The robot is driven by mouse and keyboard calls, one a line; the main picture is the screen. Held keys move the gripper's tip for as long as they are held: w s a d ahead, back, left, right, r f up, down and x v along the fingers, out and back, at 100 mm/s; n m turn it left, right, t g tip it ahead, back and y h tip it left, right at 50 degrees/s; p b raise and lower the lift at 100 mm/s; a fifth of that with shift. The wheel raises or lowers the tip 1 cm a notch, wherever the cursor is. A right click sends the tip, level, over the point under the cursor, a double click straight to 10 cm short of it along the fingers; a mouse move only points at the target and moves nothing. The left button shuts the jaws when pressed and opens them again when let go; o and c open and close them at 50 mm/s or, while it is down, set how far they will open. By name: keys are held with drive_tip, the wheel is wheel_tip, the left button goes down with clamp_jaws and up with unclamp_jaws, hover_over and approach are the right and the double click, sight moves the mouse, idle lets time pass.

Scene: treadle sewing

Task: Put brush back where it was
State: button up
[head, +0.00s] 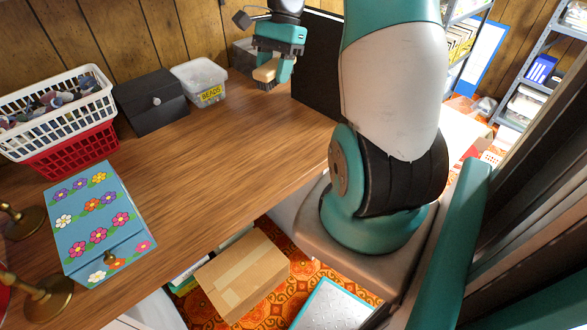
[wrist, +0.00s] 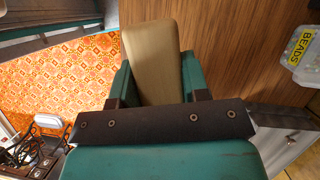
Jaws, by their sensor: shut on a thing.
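The brush (head: 265,72) has a tan wooden body and dark bristles that point down. My gripper (head: 276,72) is shut on it above the far part of the wooden table, to the right of the beads tub. In the wrist view the brush (wrist: 152,60) shows as a long tan block between the two teal fingers of my gripper (wrist: 156,86). From the head view I cannot tell exactly how high the bristles are above the tabletop.
The table (head: 215,150) is bare in the middle. On it are a clear beads tub (head: 197,78), a black box (head: 150,102), white and red baskets (head: 70,140) and a blue flowered box (head: 98,220). A dark panel (head: 316,70) stands behind my arm. A cardboard box (head: 243,273) is on the floor.

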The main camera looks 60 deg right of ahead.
sight(288, 150)
drive_tip(key=s+f+m+b, duration=0.1)
drive_tip(key=f+b, duration=0.1)
drive_tip(key=f, duration=0.4)
drive_tip(key=s+d+f+m+b, duration=0.1)
drive_tip(key=f+b, duration=0.1)
drive_tip(key=f, duration=0.5)
drive_tip(key=s+d+f+t+b, duration=0.1)
drive_tip(key=f+b, duration=0.1)
drive_tip(key=f, duration=0.5)
drive_tip(key=shift+m, duration=0.4)
drive_tip(key=o, duration=1.1)
drive_tip(key=shift+f, duration=0.1)
